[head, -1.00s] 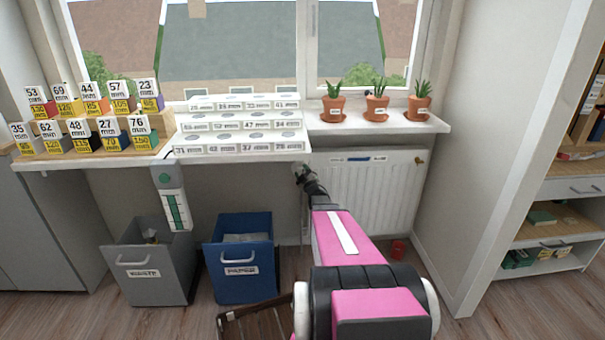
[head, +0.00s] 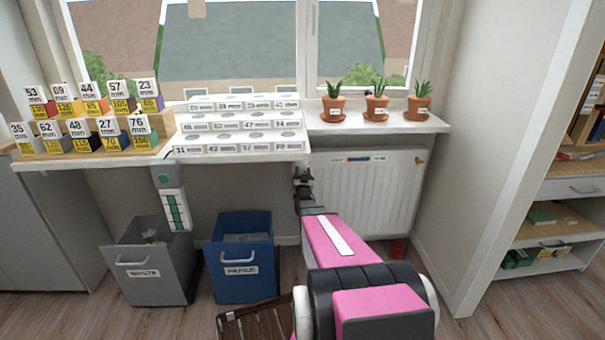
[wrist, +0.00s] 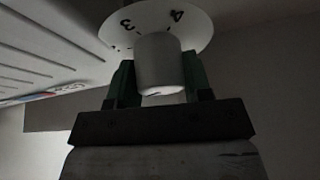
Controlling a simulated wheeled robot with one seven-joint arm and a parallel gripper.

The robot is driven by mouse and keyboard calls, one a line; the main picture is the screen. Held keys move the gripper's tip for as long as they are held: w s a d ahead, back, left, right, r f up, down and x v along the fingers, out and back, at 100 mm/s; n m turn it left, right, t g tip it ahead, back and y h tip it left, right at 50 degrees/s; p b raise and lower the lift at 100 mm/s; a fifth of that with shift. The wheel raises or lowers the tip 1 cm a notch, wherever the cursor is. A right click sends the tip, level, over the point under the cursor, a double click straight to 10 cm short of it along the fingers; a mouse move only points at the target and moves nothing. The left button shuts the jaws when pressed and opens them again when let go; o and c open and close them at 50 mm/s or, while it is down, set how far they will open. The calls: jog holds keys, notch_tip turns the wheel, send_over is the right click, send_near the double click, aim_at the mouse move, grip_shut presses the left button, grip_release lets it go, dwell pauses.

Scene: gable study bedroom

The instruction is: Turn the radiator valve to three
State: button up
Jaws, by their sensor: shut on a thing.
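In the wrist view the radiator valve has a white cylindrical knob (wrist: 160,66) in front of a white round dial (wrist: 196,27). The dial shows the numbers 3 and 4, with 3 left of the knob and 4 right of it. My gripper (wrist: 160,82) has its two green fingers on either side of the knob and is shut on it. I cannot make out a pointer mark clearly. In the head view my gripper (head: 302,172) is at the upper left edge of the white radiator (head: 375,195); the valve is hidden there.
The windowsill (head: 375,127) juts out above the radiator and holds three potted plants (head: 377,107). A blue paper bin (head: 240,258) and a grey waste bin (head: 150,270) stand on the floor to the left. A small red object (head: 398,249) lies below the radiator.

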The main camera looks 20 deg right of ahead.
jog(key=m+g+h, duration=0.1)
jog(key=m, duration=0.1)
jog(key=m+g+h, duration=0.1)
jog(key=m, duration=0.2)
jog(key=m+h, duration=0.1)
jog(key=m, duration=0.2)
jog(key=shift+a+g+h, duration=0.1)
jog(key=shift+g+h, duration=0.3)
jog(key=m+g, duration=0.1)
jog(key=m, duration=0.2)
jog(key=m+g+h, duration=0.1)
jog(key=m, duration=0.2)
jog(key=shift+h, duration=0.3)
jog(key=m+g, duration=0.1)
jog(key=m, duration=0.2)
jog(key=m+g, duration=0.1)
jog(key=m, duration=0.2)
jog(key=shift+g, duration=0.4)
jog(key=shift+m+g+y, duration=0.7)
jog(key=shift+m+y, duration=0.2)
jog(key=shift+m, duration=1.1)
jog(key=o, duration=0.9)
jog(key=shift+s, duration=0.1)
jog(key=v, duration=1)
jog(key=shift+s, duration=0.25)
